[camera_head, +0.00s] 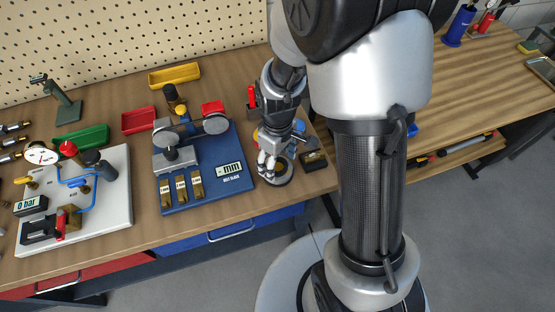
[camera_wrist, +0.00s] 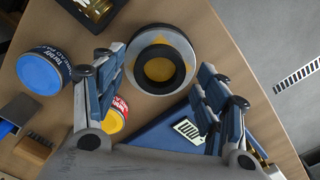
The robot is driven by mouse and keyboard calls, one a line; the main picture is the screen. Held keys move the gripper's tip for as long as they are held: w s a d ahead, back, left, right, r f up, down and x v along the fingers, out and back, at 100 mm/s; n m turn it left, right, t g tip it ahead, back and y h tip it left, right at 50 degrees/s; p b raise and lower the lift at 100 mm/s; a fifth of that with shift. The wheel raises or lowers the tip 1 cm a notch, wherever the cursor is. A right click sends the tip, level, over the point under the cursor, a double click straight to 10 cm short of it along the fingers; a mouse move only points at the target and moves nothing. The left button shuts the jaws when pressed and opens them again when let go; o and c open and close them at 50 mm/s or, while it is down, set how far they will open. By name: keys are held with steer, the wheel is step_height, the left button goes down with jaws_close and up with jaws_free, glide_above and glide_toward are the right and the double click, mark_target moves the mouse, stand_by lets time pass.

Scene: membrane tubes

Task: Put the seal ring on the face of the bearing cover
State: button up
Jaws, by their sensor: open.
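The bearing cover is a pale grey disc with yellow patches (camera_wrist: 150,34), lying on the wooden bench at the top middle of the wrist view. In the head view it shows partly behind my gripper (camera_head: 270,160), near the bench's front edge. A thick black ring, which looks like the seal ring (camera_wrist: 134,67), lies over the disc around a yellow round centre (camera_wrist: 159,69). I cannot tell whether it rests flat against the face. In the wrist view my gripper (camera_wrist: 161,64) is open, its fingers on either side of the ring, apart from it and holding nothing.
A blue-lidded round tin (camera_wrist: 40,73) and a red-and-yellow tin (camera_wrist: 116,115) stand close by. A black tray with brass parts (camera_wrist: 92,8) lies beside the cover. A blue belt-gauge board (camera_head: 232,150) is left of my gripper. The bench edge is close.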

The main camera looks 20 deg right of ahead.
step_height(320, 180, up, 12)
steer(key=p, duration=0.4)
step_height(320, 180, up, 9)
steer(key=m+t, duration=0.2)
steer(key=m, duration=0.1)
glide_above(277, 165)
steer(key=s, duration=0.5)
steer(key=s+r+m+t, duration=0.2)
steer(key=s+r, duration=0.4)
steer(key=s, duration=0.4)
steer(key=shift+r+m+t, duration=0.3)
steer(key=shift+m, duration=0.6)
steer(key=shift+d, duration=0.1)
